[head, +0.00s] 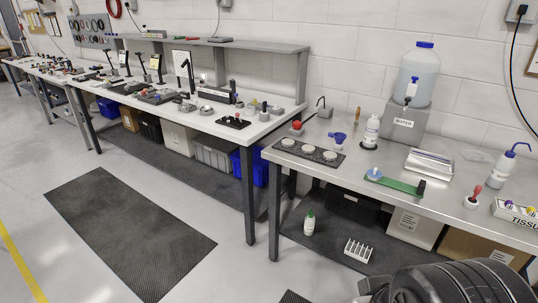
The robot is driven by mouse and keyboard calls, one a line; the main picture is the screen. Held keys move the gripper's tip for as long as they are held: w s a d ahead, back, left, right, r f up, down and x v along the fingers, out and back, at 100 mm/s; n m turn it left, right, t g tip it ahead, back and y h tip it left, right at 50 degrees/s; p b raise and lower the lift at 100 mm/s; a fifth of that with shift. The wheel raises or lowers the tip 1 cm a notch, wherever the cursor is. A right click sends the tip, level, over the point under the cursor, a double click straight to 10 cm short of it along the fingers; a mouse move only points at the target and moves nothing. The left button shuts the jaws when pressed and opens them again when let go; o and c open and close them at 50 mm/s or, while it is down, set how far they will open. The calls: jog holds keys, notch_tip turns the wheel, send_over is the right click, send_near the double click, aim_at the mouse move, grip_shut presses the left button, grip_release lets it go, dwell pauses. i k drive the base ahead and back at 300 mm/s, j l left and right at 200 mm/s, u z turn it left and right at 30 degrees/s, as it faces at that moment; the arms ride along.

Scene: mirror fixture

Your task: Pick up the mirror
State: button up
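I cannot single out the mirror with certainty. On the steel bench at right, a long green base (396,184) carries a small light-blue rounded piece (372,173) at its left end and a black block (421,189) at its right end. Behind it lies a shiny silver tray-like object (430,163) with a bright, reflective face. Either could include the mirror; the view is too small to tell. My gripper's fingers are not seen. A dark ribbed shape at the bottom right is probably part of my own body.
The steel bench (350,188) also bears a black plate with three pale discs (309,151), a white bottle (372,130), a water jug (417,75), a wash bottle (501,168) and a tissue box (515,211). A long white bench (225,131) stands left. The floor in front is clear.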

aim_at(328, 156)
jog(key=i+l+u, duration=0.25)
jog(key=l+u, duration=0.15)
jog(key=l, duration=0.95)
jog(key=l+u, duration=0.4)
jog(key=l, duration=0.95)
jog(key=i+u, duration=0.1)
jog(key=u, duration=0.75)
jog(key=i, duration=3.7)
jog(key=i+z, duration=0.2)
jog(key=z, duration=0.2)
jog(key=i+j+z, duration=0.15)
jog(key=z, duration=0.25)
jog(key=i+j+z, duration=0.15)
jog(key=z, duration=0.2)
jog(key=i+j+z, duration=0.15)
jog(key=z, duration=0.25)
jog(key=j+z, duration=0.1)
jog(key=z, duration=2.7)
